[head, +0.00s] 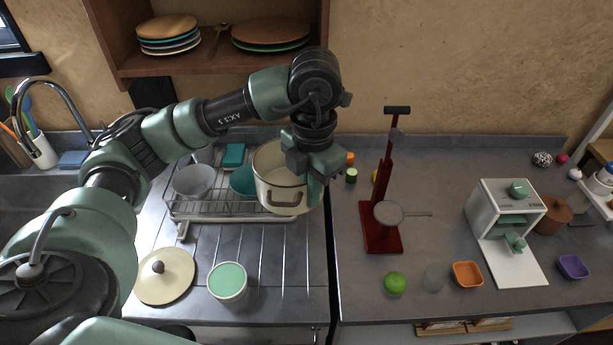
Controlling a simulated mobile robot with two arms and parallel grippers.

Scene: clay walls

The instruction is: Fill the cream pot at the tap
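The cream pot (268,163) has a dark rim and a brown handle on its near side. It is at the right end of the dish rack and looks raised above it. My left gripper (316,188) points down at the pot's right side and appears shut on its rim; the fingertips are partly hidden. The pot's inside, as far as it shows, looks empty. The tap (50,86) is a chrome gooseneck at the far left, over the sink (50,186), which my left arm largely hides. My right gripper is not in view.
A dish rack (215,208) holds a grey bowl (194,181) and a teal bowl (243,181). A cream lid (178,286) and a green-topped tub (228,281) lie in front. A red stand (380,225) rises right of the pot. A plate shelf (110,40) hangs above.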

